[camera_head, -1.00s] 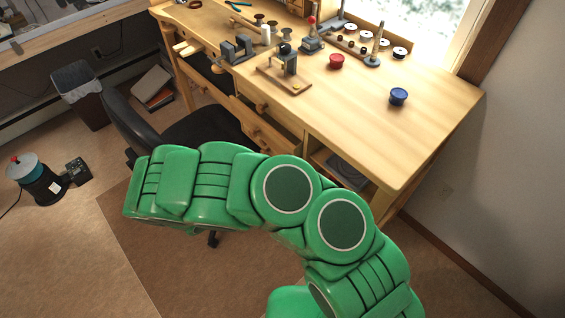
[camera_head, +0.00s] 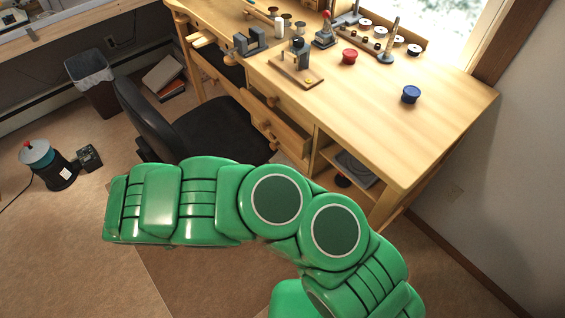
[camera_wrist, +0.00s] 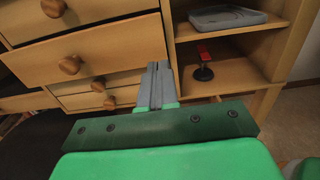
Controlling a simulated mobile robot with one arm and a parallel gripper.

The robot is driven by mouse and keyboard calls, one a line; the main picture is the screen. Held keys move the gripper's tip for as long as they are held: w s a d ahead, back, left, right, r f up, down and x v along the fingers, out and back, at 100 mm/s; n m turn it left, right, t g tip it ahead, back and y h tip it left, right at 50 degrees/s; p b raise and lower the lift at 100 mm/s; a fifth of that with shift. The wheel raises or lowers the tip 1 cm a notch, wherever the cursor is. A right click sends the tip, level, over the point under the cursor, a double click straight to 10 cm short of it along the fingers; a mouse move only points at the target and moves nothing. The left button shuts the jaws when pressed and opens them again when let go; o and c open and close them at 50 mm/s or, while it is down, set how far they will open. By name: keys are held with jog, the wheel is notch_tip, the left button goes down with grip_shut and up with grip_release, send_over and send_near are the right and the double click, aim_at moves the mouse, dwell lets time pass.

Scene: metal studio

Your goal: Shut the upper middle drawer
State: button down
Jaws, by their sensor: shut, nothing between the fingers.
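The wooden workbench has a stack of drawers with round knobs. One drawer (camera_head: 284,131), below the top one, stands pulled out, with its inside showing in the head view. In the wrist view I take it to be the drawer front (camera_wrist: 110,54) with the knob (camera_wrist: 69,64), jutting out over the lower fronts. My gripper (camera_wrist: 158,68) is shut and empty, its grey fingers pointing at the right end of that drawer front, near the cabinet's upright. I cannot tell whether they touch it. In the head view my green arm hides the gripper.
A black chair (camera_head: 210,130) stands close left of the drawers. An open shelf (camera_wrist: 235,76) at the right holds a grey tray (camera_wrist: 228,17) and a red-topped black item (camera_wrist: 204,62). Small tools and spools lie on the bench top (camera_head: 370,130). A wall (camera_head: 470,190) bounds the right.

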jog(key=v, duration=0.5)
send_near(282, 135)
jog(key=x, duration=0.6)
jog(key=shift+w+d+f, duration=0.1)
jog(key=shift+w+d, duration=0.15)
jog(key=shift+w, duration=0.05)
dwell(0.3)
jog(key=shift+x, duration=2.55)
jog(key=shift+d, duration=0.1)
jog(key=v, duration=1.5)
jog(key=shift+w, duration=0.1)
